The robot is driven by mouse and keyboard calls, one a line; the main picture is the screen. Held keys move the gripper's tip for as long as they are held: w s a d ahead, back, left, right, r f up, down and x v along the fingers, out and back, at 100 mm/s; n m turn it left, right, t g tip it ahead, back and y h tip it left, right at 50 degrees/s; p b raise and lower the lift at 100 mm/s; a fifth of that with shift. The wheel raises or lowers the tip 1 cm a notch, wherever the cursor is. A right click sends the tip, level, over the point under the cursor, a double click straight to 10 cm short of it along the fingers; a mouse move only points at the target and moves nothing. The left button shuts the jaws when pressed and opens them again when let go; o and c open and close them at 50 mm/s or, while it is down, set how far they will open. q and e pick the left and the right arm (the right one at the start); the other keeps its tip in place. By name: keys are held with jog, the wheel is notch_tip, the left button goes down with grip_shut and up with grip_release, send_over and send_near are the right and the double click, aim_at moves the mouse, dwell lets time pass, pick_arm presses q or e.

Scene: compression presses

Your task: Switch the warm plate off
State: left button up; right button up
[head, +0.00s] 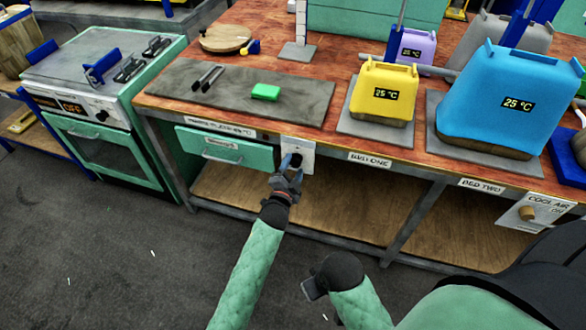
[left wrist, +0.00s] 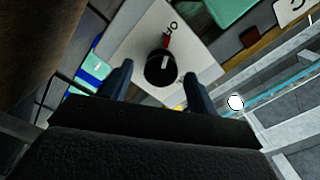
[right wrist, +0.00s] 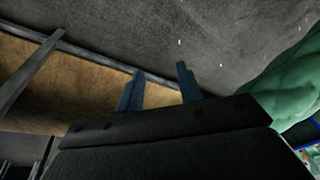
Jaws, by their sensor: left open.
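The warm plate (head: 225,98) is a dark grey slab on the wooden bench, with a green block and dark tongs on it. A label on the bench front below it is too small to read fully. Beside the label is a pale control panel (head: 305,160) with a black knob (left wrist: 160,67). The knob has a white mark, and a red mark shows on the panel beside it. My left gripper (head: 290,163) is open at the panel, its fingers on either side of the knob with gaps showing. My right gripper (right wrist: 160,72) is open and empty, low in front of the bench.
A green drawer (head: 222,149) is left of the panel. A green oven (head: 105,150) marked OFF stands at the left. Yellow (head: 383,95) and blue (head: 500,105) presses reading 25 °C stand on the right. A COOL AIR panel (head: 535,212) is at the far right. The lower shelf is bare.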

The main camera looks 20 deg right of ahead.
pick_arm(q)
jog(key=shift+s+a+f, duration=0.1)
jog(key=shift+s+a, duration=0.25)
jog(key=shift+s, duration=0.1)
jog(key=b+v, duration=0.1)
jog(key=v, duration=0.5)
jog(key=shift+s+a, duration=0.2)
jog(key=shift+s, duration=0.1)
pick_arm(e)
jog(key=shift+w+a+f+y, duration=0.15)
jog(key=shift+a+f, duration=0.4)
jog(key=shift+a, duration=0.05)
jog(key=shift+w+a+f+y, duration=0.15)
jog(key=shift+a+f, duration=0.4)
jog(key=shift+d+t, duration=0.25)
jog(key=shift+t, duration=0.05)
